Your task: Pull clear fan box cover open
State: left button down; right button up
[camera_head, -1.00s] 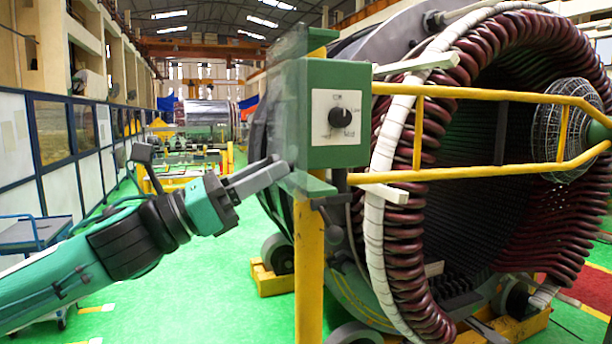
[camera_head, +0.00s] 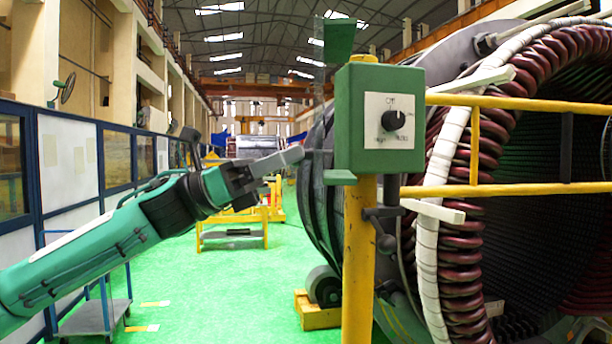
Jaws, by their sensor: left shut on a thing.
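A green control box (camera_head: 378,118) with a black knob on a white dial plate (camera_head: 394,120) stands on a yellow post. The clear cover (camera_head: 322,95) is very faint, a see-through strip left of the box. Green pieces show beside it, one above (camera_head: 338,40) and one below (camera_head: 340,177). My left gripper (camera_head: 292,158) reaches in from the left, with its fingertips beside the cover's lower part, left of the box. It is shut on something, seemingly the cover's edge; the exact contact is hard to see. My right gripper is out of view.
A large stator (camera_head: 465,215) with dark red coils stands close behind the box on the right. Yellow rails (camera_head: 520,189) run right from the box. A grey roller (camera_head: 322,287) sits low beside the post. Green floor (camera_head: 225,290) is open to the left, with a cart (camera_head: 98,315) there.

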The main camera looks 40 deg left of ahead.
pick_arm(q)
jog(key=shift+a+m+g+h+b, duration=0.4)
jog(key=shift+a+g+h+b, duration=0.2)
jog(key=shift+a+g+b, duration=0.15)
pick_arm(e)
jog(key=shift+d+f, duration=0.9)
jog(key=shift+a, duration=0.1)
pick_arm(q)
jog(key=c, duration=1)
grip_release()
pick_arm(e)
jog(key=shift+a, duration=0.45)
pick_arm(q)
jog(key=b+v, duration=1)
jog(key=v, duration=0.4)
jog(key=shift+r+b, duration=0.1)
jog(key=shift+b, duration=0.3)
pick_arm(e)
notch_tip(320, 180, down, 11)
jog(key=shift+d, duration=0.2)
